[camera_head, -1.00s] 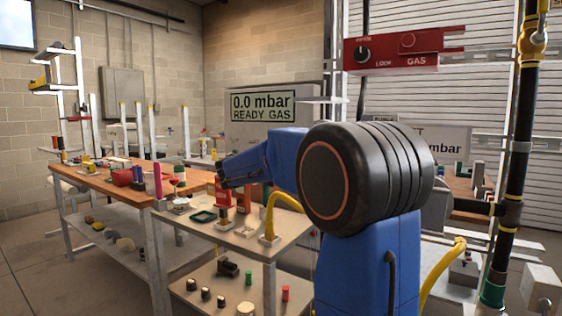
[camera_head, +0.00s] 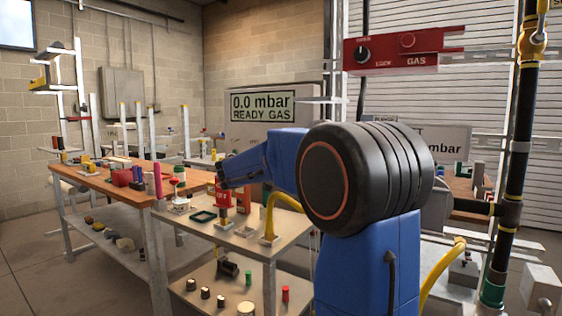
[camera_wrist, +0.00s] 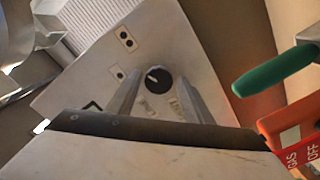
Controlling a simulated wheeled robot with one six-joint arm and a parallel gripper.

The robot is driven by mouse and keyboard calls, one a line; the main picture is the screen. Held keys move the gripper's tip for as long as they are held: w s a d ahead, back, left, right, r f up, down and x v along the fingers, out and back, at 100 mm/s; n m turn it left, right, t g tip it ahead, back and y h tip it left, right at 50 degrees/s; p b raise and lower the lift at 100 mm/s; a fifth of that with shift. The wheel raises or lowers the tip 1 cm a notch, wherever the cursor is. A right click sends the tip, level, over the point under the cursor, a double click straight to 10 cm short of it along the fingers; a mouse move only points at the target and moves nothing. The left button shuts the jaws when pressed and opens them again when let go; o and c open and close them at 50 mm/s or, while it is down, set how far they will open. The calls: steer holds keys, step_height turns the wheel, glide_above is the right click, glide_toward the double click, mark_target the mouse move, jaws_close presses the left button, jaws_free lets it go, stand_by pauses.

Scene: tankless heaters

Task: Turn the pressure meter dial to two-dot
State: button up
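In the wrist view a round black dial (camera_wrist: 158,78) with a short white mark sits on a pale panel (camera_wrist: 88,70). The mark points to the upper left. A printed square with two dots (camera_wrist: 127,39) is up and left of the dial. A smaller printed square (camera_wrist: 118,73) is left of it; its dots are hard to count. My gripper (camera_wrist: 161,84) is open, with one finger on each side of the dial and visible gaps. My gripper also shows in the head view (camera_head: 222,182), beside a red block; the dial cannot be made out there.
In the head view a yellow hose (camera_head: 270,213) stands on the bench (camera_head: 245,243). A display (camera_head: 263,106) reads 0.0 mbar, READY GAS.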

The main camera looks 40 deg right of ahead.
steer(key=shift+r, duration=0.1)
steer(key=v, duration=1.7)
steer(key=shift+a, duration=0.2)
steer(key=shift+s, duration=0.1)
steer(key=s+a+f+n+g+y, duration=0.1)
steer(key=s+f+n+g+y, duration=0.2)
steer(key=s+f+y, duration=1.05)
steer(key=s+a+f+y, duration=0.1)
steer(key=s+a+f, duration=0.6)
steer(key=s, duration=0.3)
steer(key=s+a+f+n+t+y, duration=0.1)
steer(key=s+a+f+y, duration=0.1)
steer(key=s+a+f, duration=0.5)
steer(key=s+f, duration=0.3)
steer(key=shift+a+f+n+t, duration=0.2)
steer(key=shift+f+n+t, duration=0.1)
steer(key=shift+f, duration=0.05)
